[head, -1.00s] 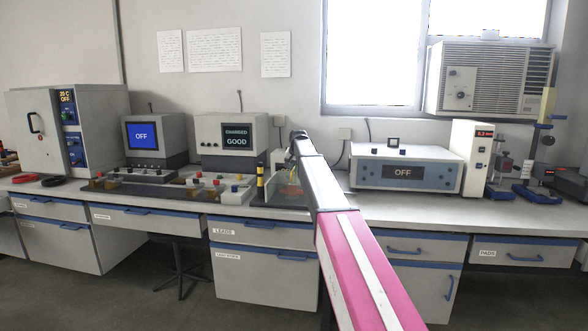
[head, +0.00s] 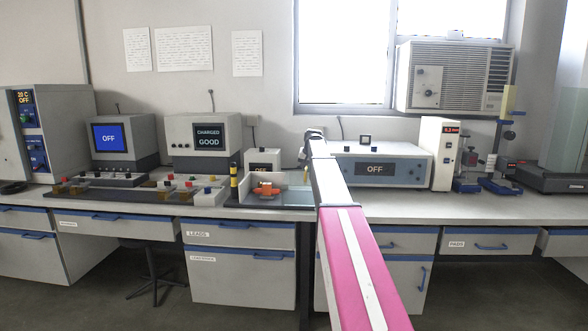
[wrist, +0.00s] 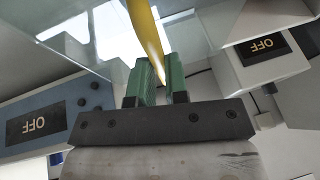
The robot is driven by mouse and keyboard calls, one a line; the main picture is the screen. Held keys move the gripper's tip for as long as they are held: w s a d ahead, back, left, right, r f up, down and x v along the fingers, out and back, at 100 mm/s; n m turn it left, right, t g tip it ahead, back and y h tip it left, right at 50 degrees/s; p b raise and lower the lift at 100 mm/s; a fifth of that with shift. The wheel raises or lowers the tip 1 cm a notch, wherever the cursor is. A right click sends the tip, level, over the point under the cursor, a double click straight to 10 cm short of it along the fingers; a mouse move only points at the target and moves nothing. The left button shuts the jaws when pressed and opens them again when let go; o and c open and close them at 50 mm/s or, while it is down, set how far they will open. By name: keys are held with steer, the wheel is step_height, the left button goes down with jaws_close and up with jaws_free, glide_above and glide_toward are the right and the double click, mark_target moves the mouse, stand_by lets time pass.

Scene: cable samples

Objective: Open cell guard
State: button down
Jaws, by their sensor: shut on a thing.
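The cell guard is a clear pane; it shows in the wrist view (wrist: 75,25) with a yellow handle (wrist: 146,30). My gripper (wrist: 159,66) has its green fingers shut on the yellow handle. In the head view, the guard's pane (head: 296,179) is faint beside my arm's end, at the right of the small bench fixture (head: 268,206). An orange part (head: 265,188) inside that fixture is in plain view. In the head view my gripper is mostly hidden by my own arm, and the handle is hard to make out.
A yellow-and-black post (head: 234,180) stands at the fixture's left. A small white unit reading OFF (head: 263,158) is behind it. A blue-grey instrument reading OFF (head: 385,170) stands close to the right of my arm. The bench front (head: 410,208) right of my arm is clear.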

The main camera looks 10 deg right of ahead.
steer(key=shift+s+d, duration=0.3)
steer(key=shift+d, duration=0.6)
steer(key=c, duration=1.1)
jaws_free()
steer(key=v, duration=1)
steer(key=shift+s+r, duration=0.15)
steer(key=shift+r, duration=0.25)
